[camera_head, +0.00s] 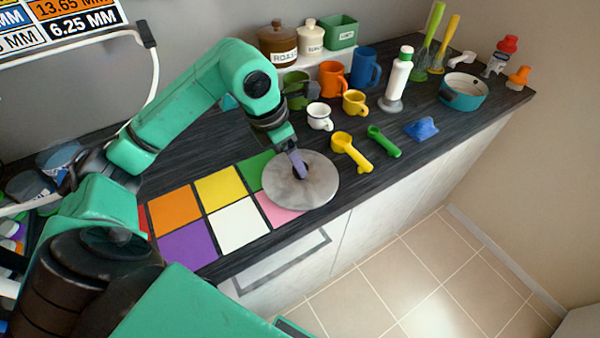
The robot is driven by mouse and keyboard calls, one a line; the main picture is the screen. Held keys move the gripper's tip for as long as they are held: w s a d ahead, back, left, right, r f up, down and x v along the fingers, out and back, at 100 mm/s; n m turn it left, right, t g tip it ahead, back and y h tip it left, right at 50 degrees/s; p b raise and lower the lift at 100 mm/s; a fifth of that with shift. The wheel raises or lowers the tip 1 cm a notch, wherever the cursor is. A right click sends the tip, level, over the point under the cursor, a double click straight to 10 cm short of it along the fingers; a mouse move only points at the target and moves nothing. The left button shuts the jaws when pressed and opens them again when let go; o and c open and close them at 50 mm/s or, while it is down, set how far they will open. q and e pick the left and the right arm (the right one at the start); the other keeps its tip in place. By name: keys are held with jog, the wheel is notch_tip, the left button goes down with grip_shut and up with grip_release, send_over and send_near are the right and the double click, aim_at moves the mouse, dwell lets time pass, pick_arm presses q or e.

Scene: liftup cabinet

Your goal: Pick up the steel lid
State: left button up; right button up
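The steel lid (316,191) is a round grey disc at the counter's front edge, in the middle of the camera_head view. It partly covers the pink and green squares. I cannot tell whether it rests flat or hangs slightly above the counter. My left gripper (299,168) points down at the lid's centre, with its fingertips at the dark knob. The fingers are seen nearly edge-on and overlap, so their gap and any grip on the knob are hidden. My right gripper is not in view.
Coloured squares (238,226) lie left of the lid. A white cup (320,117), a yellow scoop (349,150) and a green scoop (383,143) are to its right. A teal pot (463,94) stands far right. Canisters and mugs line the back. Open floor lies below the counter front.

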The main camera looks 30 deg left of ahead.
pick_arm(q)
jog(key=p+x, duration=0.2)
jog(key=x, duration=0.2)
jog(key=shift+w+a+f, duration=0.1)
jog(key=shift+w+f, duration=0.1)
jog(key=shift+w, duration=0.05)
jog(key=shift+f, duration=0.35)
jog(key=shift+w+f, duration=0.1)
jog(key=shift+f, duration=0.05)
grip_shut()
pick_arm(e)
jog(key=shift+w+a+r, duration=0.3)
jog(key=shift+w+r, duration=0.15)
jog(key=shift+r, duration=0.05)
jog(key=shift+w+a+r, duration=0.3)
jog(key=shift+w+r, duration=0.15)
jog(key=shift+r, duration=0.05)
pick_arm(q)
jog(key=shift+w+r, duration=0.1)
jog(key=shift+r, duration=0.45)
notch_tip(320, 180, up, 19)
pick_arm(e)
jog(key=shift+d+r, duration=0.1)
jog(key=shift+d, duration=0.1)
